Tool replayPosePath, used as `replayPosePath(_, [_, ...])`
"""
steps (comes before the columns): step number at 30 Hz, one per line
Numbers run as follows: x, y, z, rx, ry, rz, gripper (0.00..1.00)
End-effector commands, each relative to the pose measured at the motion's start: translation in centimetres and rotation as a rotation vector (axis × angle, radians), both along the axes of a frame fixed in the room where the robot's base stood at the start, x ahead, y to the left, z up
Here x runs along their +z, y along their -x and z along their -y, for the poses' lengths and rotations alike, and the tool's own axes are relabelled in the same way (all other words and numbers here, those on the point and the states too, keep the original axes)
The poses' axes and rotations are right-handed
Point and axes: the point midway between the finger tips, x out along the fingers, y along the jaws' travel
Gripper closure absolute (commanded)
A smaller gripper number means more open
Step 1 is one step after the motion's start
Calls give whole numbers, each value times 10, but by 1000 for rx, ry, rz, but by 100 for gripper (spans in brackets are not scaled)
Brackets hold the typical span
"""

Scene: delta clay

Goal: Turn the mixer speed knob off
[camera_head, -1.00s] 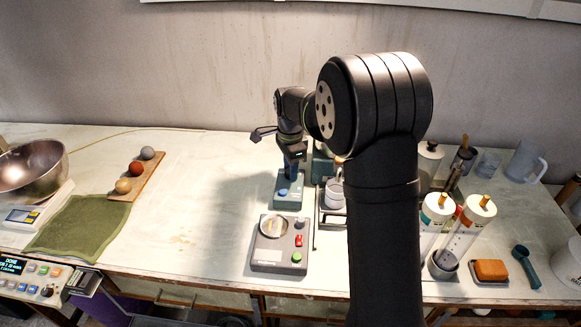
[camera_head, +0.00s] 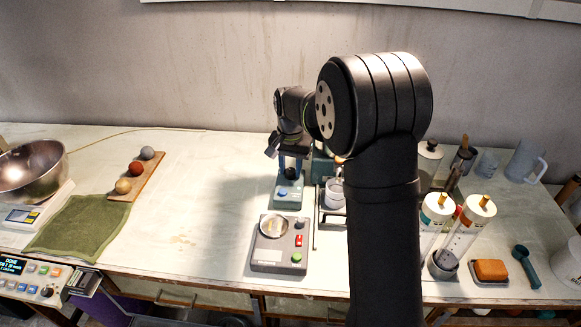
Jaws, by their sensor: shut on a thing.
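The mixer (camera_head: 287,203) is a blue-grey unit with a light-blue round button on its front part, standing mid-table. A small dark knob (camera_head: 291,173) shows on its upper part. My gripper (camera_head: 291,166) points down over the unit, with its bluish fingers on either side of the knob, shut on it. The knob is partly hidden by the fingers, and its pointer or markings are too small to read.
A grey box (camera_head: 270,263) with a round dish, a red switch and a green button stands just in front. A small rack with a cup (camera_head: 334,193) is close on the right. Two clear cylinders (camera_head: 465,228) stand farther right.

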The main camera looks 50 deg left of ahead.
Motion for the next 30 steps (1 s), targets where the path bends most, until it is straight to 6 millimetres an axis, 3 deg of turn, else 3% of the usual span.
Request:
replayPosePath(15, [1, -1, -1, 428, -3, 2, 91])
replayPosePath(30, [2, -1, -1, 586, -4, 3, 91])
